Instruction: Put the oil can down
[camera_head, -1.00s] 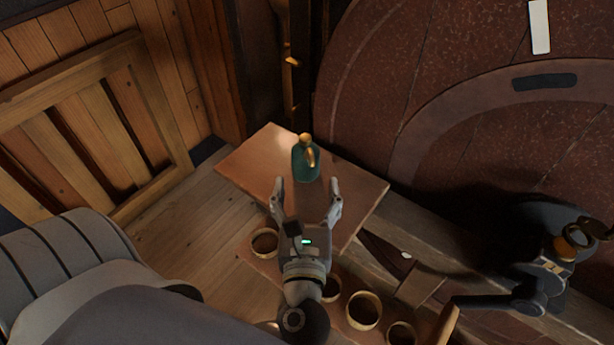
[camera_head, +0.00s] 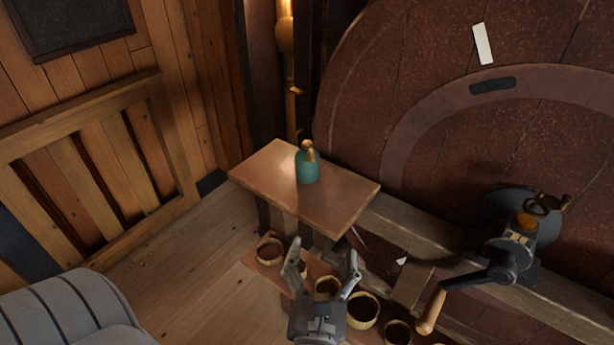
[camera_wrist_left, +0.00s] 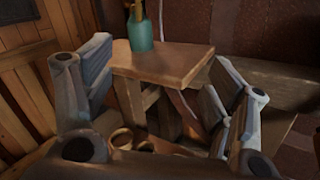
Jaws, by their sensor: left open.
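The oil can (camera_head: 308,168), a teal bottle shape with a brass top, stands upright on the small wooden table (camera_head: 345,195). In the left wrist view, the can (camera_wrist_left: 140,34) stands on the tabletop (camera_wrist_left: 175,62), its top cut off by the frame edge. My left gripper (camera_head: 322,262) is open and empty, below and in front of the table in the head view, clear of the can. In the left wrist view, its spread fingers (camera_wrist_left: 160,85) frame the table. My right gripper is not in view.
Several round, light-rimmed containers (camera_head: 363,311) sit on a low board below the table. A crank mechanism with a wooden handle (camera_head: 431,311) stands at the right. A large reddish round surface (camera_head: 440,60) rises behind. Slatted wooden panelling (camera_head: 95,170) is at the left.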

